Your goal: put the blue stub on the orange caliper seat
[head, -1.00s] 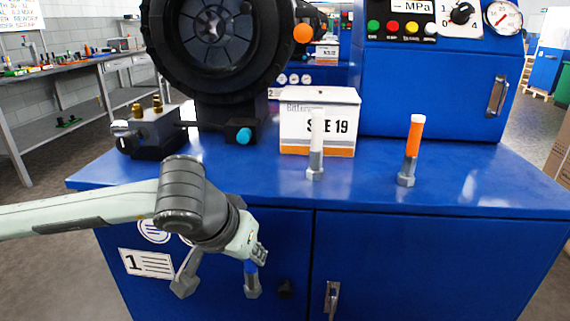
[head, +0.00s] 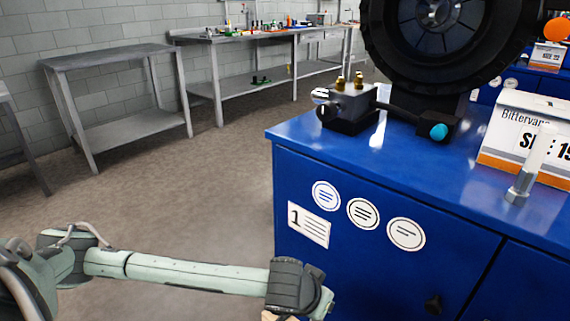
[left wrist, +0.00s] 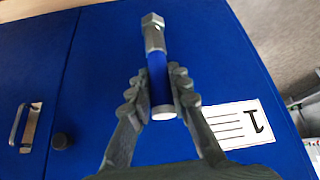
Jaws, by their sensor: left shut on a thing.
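The blue stub (left wrist: 158,72) has a grey hex-headed end, a blue band and a white end face. In the left wrist view my left gripper (left wrist: 160,92) is shut on its blue part, in front of the blue cabinet doors. In the head view my left arm reaches in from the lower left, and its wrist is at the bottom edge; the fingers and stub are out of that frame. I cannot make out an orange caliper seat in either current view. My right gripper is not in view.
A blue cabinet (head: 345,265) bears a grey-and-white stub (head: 527,170), a white box (head: 500,140), a dark block with brass fittings (head: 348,105) and a black wheel machine (head: 440,45). An empty grey table (head: 115,60) and a cluttered workbench (head: 215,38) stand behind. Open floor lies between.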

